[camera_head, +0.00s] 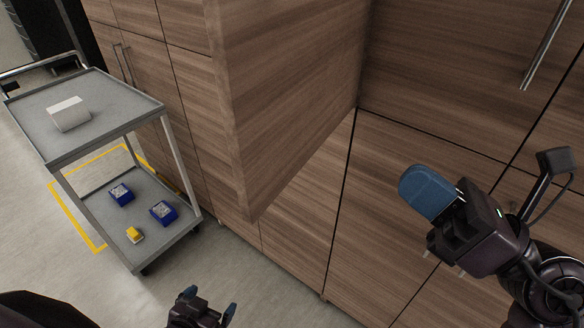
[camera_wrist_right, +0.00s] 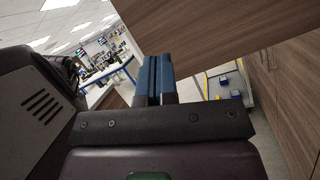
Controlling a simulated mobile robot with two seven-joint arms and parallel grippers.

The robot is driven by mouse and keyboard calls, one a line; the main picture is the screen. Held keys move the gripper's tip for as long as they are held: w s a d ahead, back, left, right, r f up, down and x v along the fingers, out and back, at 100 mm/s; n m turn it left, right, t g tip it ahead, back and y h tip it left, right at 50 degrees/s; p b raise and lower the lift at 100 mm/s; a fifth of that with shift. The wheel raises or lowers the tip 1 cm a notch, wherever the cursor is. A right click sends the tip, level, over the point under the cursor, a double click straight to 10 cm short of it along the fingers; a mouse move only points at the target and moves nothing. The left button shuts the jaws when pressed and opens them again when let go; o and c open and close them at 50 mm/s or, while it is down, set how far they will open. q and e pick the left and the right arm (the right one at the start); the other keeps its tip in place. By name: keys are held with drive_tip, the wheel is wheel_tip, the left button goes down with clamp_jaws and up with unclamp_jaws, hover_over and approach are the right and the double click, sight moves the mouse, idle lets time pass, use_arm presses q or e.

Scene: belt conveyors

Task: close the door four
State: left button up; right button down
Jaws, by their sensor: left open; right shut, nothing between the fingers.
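A wooden cabinet door (camera_head: 290,110) stands open in the head view and juts out from the cabinet front toward me. I cannot read a number on it. A wooden panel, apparently the same door (camera_wrist_right: 220,35), crosses the upper right of the right wrist view. My right gripper (camera_head: 428,192) is shut and empty, to the right of the open door and in front of the closed lower panels. Its blue fingers are together in the right wrist view (camera_wrist_right: 155,78). My left gripper (camera_head: 208,308) is open and empty, low at the bottom edge, apart from the door.
A grey two-shelf cart (camera_head: 105,150) stands at the left by the cabinets. A white box (camera_head: 68,114) is on top; blue boxes (camera_head: 162,212) and a yellow item (camera_head: 134,235) lie below. A metal handle (camera_head: 545,45) is at upper right. Floor between cart and left gripper is clear.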

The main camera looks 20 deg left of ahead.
wheel_tip(320, 180, down, 4)
drive_tip(key=a+n+g+h, duration=0.1)
drive_tip(key=n+h, duration=0.2)
drive_tip(key=n, duration=0.1)
drive_tip(key=p, duration=0.2)
approach(279, 170)
drive_tip(key=shift+n+g+h, duration=0.3)
drive_tip(key=x, duration=0.6)
drive_tip(key=shift+a+r, duration=0.1)
drive_tip(key=shift+r, duration=0.3)
use_arm(q)
drive_tip(key=shift+w+r, duration=0.3)
drive_tip(key=shift+r, duration=0.6)
use_arm(e)
drive_tip(key=shift+w+a+f, duration=0.1)
drive_tip(key=shift+w+a, duration=0.1)
drive_tip(key=shift+a, duration=0.45)
use_arm(q)
drive_tip(key=shift+w+a+r, duration=0.1)
drive_tip(key=shift+w+r, duration=0.05)
drive_tip(key=shift+w, duration=0.05)
